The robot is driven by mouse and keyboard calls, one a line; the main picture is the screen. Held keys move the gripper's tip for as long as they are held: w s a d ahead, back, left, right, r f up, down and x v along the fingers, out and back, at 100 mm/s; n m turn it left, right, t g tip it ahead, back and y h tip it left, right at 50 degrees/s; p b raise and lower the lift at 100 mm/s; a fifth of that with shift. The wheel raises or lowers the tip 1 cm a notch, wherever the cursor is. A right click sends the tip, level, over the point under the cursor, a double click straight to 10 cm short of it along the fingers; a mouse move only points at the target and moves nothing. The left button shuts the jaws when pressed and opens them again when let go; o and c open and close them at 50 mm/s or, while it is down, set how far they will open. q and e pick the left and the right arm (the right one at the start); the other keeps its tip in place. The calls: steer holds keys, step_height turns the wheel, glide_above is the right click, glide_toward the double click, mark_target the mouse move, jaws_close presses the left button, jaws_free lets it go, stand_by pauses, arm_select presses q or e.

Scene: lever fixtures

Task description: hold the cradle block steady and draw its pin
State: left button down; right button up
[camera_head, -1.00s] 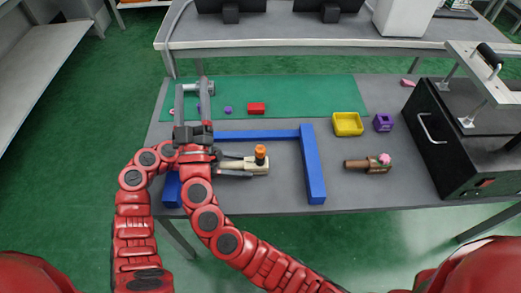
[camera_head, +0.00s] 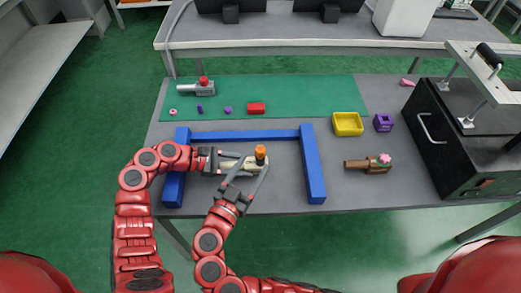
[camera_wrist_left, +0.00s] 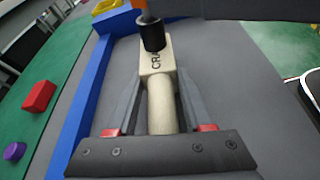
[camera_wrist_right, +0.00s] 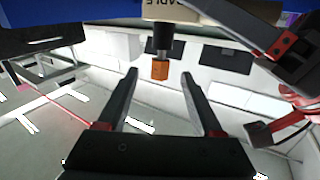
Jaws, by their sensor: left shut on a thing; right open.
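The beige cradle block (camera_head: 250,167) lies inside the blue frame, its lettering partly visible in the left wrist view (camera_wrist_left: 157,60). Its pin (camera_head: 260,151) stands upright with an orange top. In the right wrist view the pin's orange top (camera_wrist_right: 160,69) shows below a dark collar. My left gripper (camera_head: 229,164) is shut on the block's round beige handle (camera_wrist_left: 162,105). My right gripper (camera_head: 256,163) is open beside the pin, coming from the front. In the right wrist view the orange top appears between its spread fingertips (camera_wrist_right: 160,73); no contact shows.
A blue frame (camera_head: 313,165) borders the block at left, back and right. A grey fixture with a red knob (camera_head: 204,86) and small pieces lie on the green mat. A brown block (camera_head: 370,166), yellow tray (camera_head: 347,133) and black machine (camera_head: 440,150) stand to the right.

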steer(key=x, duration=0.9)
steer(key=shift+a+r, duration=0.1)
jaws_close()
stand_by(0.4)
